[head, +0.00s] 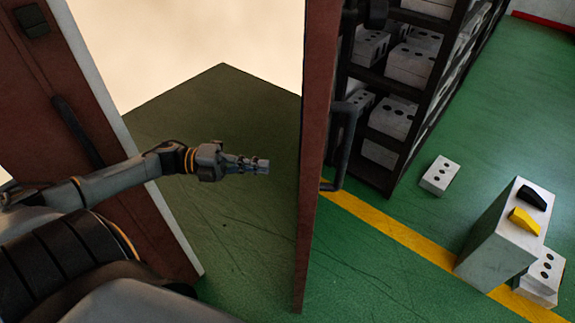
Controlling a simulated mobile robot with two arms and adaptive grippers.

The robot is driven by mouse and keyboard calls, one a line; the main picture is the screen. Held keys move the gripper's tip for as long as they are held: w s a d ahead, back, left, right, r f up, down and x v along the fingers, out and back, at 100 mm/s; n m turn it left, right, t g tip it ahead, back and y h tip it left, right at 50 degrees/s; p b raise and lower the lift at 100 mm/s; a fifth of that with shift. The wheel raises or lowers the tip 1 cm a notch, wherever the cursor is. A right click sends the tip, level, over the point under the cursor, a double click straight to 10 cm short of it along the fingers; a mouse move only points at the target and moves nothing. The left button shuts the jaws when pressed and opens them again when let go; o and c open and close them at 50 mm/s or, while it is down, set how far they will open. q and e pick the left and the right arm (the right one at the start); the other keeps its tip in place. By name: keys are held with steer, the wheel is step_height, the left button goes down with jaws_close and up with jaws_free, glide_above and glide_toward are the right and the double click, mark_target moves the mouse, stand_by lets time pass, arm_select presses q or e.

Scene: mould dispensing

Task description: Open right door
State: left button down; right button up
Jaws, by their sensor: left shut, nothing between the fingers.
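The right door (312,160) is a reddish-brown panel seen nearly edge-on, upright in the middle of the head view. Its dark bar handle (343,145) sticks out on its right side. A second brown door (150,225) with a pale edge stands at the left, with its own dark handle (77,130). A wide gap lies between the two panels. My left gripper (262,165) reaches into this gap, shut and empty, left of the right door and visibly apart from it in the picture. My right gripper is out of view.
A dark shelf rack (378,85) with grey-white blocks stands behind the right door. A pale block (440,176) lies on the green floor. A taller white box (500,240) with black and yellow pieces stands at the right, near a yellow floor line (400,233).

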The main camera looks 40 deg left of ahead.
arm_select(q)
steer(key=p+x, duration=0.1)
steer(key=x, duration=0.6)
steer(key=shift+p, duration=0.35)
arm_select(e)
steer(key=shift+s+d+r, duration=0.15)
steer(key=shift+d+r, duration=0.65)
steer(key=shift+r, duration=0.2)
